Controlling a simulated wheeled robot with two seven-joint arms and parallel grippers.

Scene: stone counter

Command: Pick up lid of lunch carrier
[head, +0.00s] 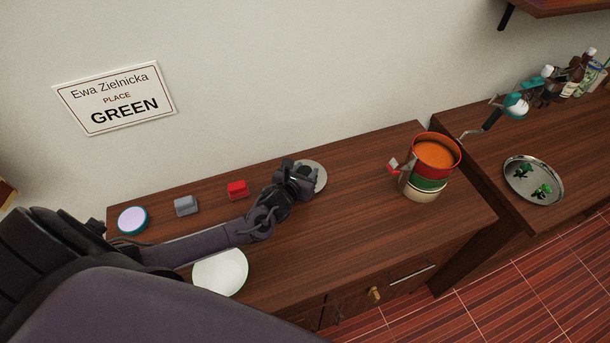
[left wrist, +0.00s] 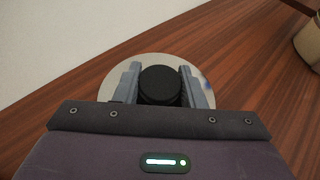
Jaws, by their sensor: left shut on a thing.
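The lunch carrier (head: 429,184) stands upright at the right part of the wooden counter, open at the top with orange contents, in red, green and cream bands. A round pale lid (head: 318,177) with a black knob (left wrist: 160,84) is left of it. My left gripper (head: 302,177) is at the lid, its two fingers on either side of the knob in the left wrist view, shut on it. The gripper hides part of the lid in the head view. I cannot tell whether the lid touches the counter. My right gripper is not in view.
A red block (head: 237,189), a grey block (head: 186,206) and a round teal-rimmed container (head: 133,220) line the back left. A metal tray (head: 534,195) with green items is on the right counter. Open counter lies between lid and carrier.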

